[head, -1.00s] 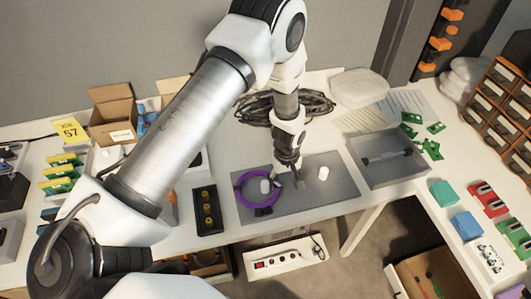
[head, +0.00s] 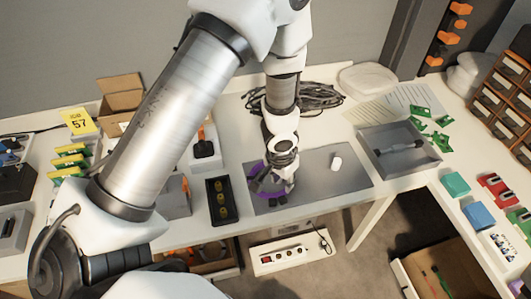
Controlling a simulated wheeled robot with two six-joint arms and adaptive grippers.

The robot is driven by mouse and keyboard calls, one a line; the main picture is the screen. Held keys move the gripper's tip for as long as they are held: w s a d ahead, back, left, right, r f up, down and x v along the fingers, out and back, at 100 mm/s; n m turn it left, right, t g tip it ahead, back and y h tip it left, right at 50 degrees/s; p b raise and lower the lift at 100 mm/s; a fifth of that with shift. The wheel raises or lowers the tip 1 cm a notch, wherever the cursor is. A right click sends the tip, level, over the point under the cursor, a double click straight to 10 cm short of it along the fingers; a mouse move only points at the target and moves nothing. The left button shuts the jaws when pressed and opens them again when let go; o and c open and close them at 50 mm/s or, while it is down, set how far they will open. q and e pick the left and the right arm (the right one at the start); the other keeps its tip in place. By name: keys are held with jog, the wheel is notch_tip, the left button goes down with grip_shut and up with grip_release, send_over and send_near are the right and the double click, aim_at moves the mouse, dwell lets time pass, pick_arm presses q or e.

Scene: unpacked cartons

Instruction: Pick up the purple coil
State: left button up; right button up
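The purple coil (head: 270,194) lies on the grey mat (head: 345,183) at the table's front. Only parts of its ring show, because my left gripper (head: 273,184) hangs right over it and covers the rest. The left gripper points down with its fingers spread apart. I cannot tell whether a finger touches the coil. My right gripper is not in view.
A small white cylinder (head: 336,162) stands on the mat to the right. A black tray (head: 221,201) is to the left of the mat, and a grey bin (head: 372,152) is to the right. Black cables (head: 318,97) lie behind.

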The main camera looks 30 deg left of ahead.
pick_arm(q)
jog(key=f+b, duration=0.1)
jog(key=f, duration=0.1)
jog(key=w+f, duration=0.1)
jog(key=w+f+b, duration=0.1)
jog(key=f, duration=0.1)
jog(key=shift+w+d+f+b, duration=0.15)
jog(key=shift+w+f+b, duration=0.05)
jog(key=shift+f+b, duration=0.15)
jog(key=shift+s+f+b, duration=0.1)
jog(key=shift+f+b, duration=0.25)
jog(key=shift+s+r, duration=0.1)
jog(key=shift+r, duration=0.1)
jog(key=shift+c, duration=0.7)
grip_shut()
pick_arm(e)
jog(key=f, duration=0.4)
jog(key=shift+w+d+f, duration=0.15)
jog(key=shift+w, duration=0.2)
